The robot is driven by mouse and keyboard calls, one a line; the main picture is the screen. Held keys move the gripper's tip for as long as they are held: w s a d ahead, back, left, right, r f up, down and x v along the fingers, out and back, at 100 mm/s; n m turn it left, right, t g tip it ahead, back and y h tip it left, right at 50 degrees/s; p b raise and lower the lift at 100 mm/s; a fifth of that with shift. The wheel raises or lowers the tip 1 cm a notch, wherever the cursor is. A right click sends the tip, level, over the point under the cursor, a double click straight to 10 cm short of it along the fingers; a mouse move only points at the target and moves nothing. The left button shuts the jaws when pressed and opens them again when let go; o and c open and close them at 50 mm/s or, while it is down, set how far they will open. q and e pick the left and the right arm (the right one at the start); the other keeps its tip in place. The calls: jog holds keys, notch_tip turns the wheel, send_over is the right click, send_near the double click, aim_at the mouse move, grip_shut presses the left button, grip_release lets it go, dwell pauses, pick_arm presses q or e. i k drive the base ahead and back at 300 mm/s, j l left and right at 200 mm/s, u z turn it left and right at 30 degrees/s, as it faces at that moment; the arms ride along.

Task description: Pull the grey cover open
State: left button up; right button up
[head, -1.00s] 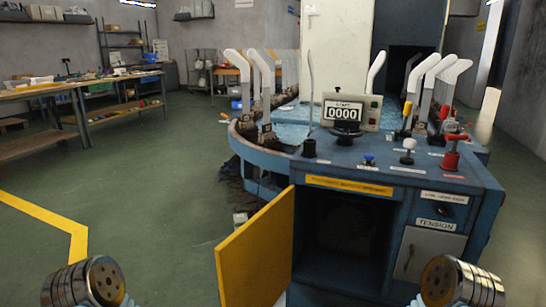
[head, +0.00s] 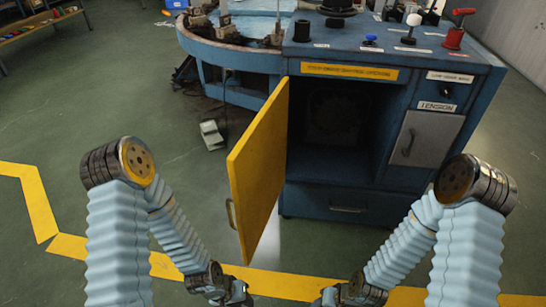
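The grey cover (head: 420,139) is a small grey door with a dark handle, on the right part of the blue machine's front in the head view. It looks closed, below the "TENSION" label. My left gripper (head: 240,295) is low in the picture, left of centre, well away from the cover. My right gripper (head: 326,298) is at the bottom edge, below and left of the cover and apart from it. Both grippers are small and partly cut off, so their opening cannot be told.
A yellow door (head: 256,168) stands swung open left of a dark, open compartment (head: 333,118). A blue drawer (head: 346,202) is below it. Knobs and levers are on the machine's top (head: 390,48). A grey foot pedal (head: 212,134) is on the floor at left. Yellow floor tape crosses in front.

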aim_at(424, 139)
jog(key=i+j+z, duration=0.15)
jog(key=j+z, duration=0.15)
jog(key=i+j+z, duration=0.15)
jog(key=j+z, duration=0.15)
jog(key=j, duration=0.25)
jog(key=j+z, duration=0.25)
jog(key=j, duration=0.2)
jog(key=k+j+z, duration=0.25)
jog(key=k+j, duration=0.25)
